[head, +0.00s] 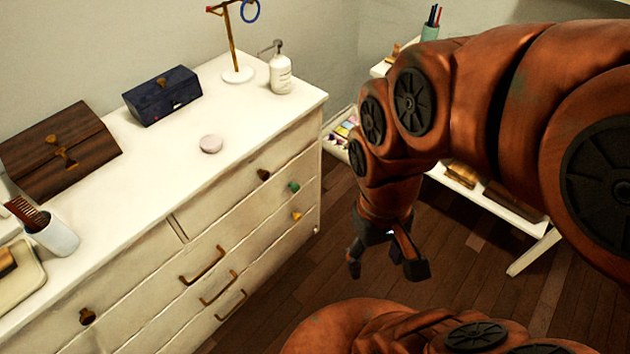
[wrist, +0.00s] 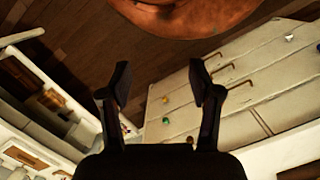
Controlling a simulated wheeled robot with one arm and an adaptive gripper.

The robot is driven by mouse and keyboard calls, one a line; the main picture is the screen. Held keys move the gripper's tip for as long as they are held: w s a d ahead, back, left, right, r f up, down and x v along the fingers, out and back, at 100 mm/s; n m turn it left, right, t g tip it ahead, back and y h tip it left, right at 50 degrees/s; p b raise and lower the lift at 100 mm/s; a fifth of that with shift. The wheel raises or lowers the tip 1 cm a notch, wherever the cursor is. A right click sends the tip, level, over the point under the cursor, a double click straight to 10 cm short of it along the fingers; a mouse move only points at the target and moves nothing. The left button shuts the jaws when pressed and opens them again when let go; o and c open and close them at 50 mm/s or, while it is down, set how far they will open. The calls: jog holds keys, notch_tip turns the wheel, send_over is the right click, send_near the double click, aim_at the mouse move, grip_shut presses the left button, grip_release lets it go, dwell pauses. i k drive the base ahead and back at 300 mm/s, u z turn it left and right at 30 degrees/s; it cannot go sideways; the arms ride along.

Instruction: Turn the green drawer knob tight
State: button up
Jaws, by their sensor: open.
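The green knob (head: 293,187) is on the right end of the white dresser's (head: 130,320) front, between a dark brown knob (head: 264,174) above and a yellow knob (head: 296,216) below. In the wrist view the green knob (wrist: 166,121) shows beyond and between the fingers, near the dresser's edge. My gripper (head: 388,268) is open and empty. It hangs over the floor to the right of the dresser front, apart from the knob. The wrist view shows both fingers (wrist: 160,85) spread wide. How tight the knob is cannot be told.
Bronze pull handles (head: 203,266) stick out from the drawers. On the dresser top are a dark blue box (head: 163,95), a brown chest (head: 62,150), a pump bottle (head: 280,72) and a cup (head: 52,236). A white shelf unit (head: 535,250) stands behind my arm. The wooden floor before the dresser is clear.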

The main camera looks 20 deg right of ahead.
aim_at(295, 188)
jog(key=u, duration=2.65)
jog(key=k, duration=0.5)
jog(key=z, duration=1.5)
